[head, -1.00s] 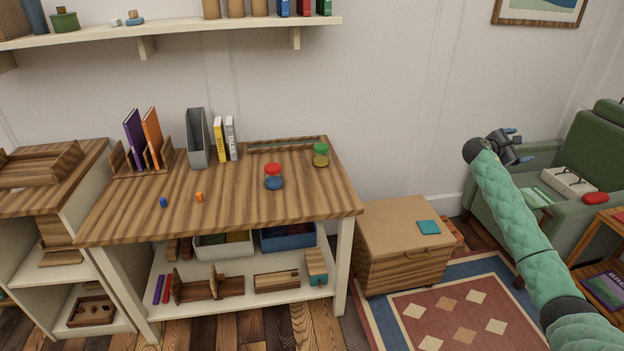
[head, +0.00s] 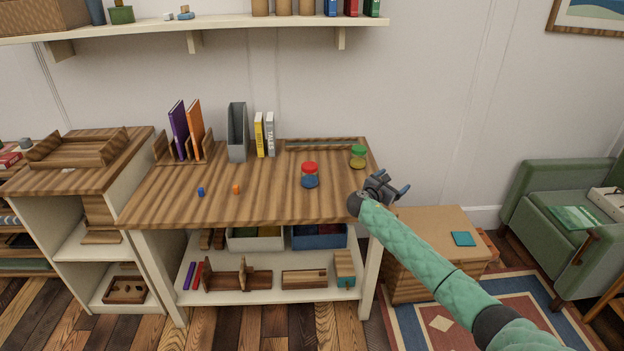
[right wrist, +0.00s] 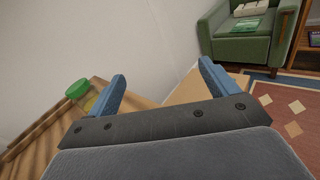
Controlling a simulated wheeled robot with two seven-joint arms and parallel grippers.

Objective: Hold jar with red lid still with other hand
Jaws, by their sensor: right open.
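The jar with the red lid (head: 310,168) stands upright on the wooden table (head: 260,200), right of its middle. A blue round part shows at the jar's lower front. My right gripper (head: 398,188) is open and empty at the table's right edge, apart from the jar and to its right. In the right wrist view its two blue fingers (right wrist: 160,88) are spread with nothing between them. My left gripper is not in view.
A jar with a green lid (head: 358,157) stands at the table's back right corner, close to my right gripper; it also shows in the right wrist view (right wrist: 78,89). Small blue (head: 201,192) and orange (head: 236,189) blocks lie at left. Table surface around the red-lidded jar is clear.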

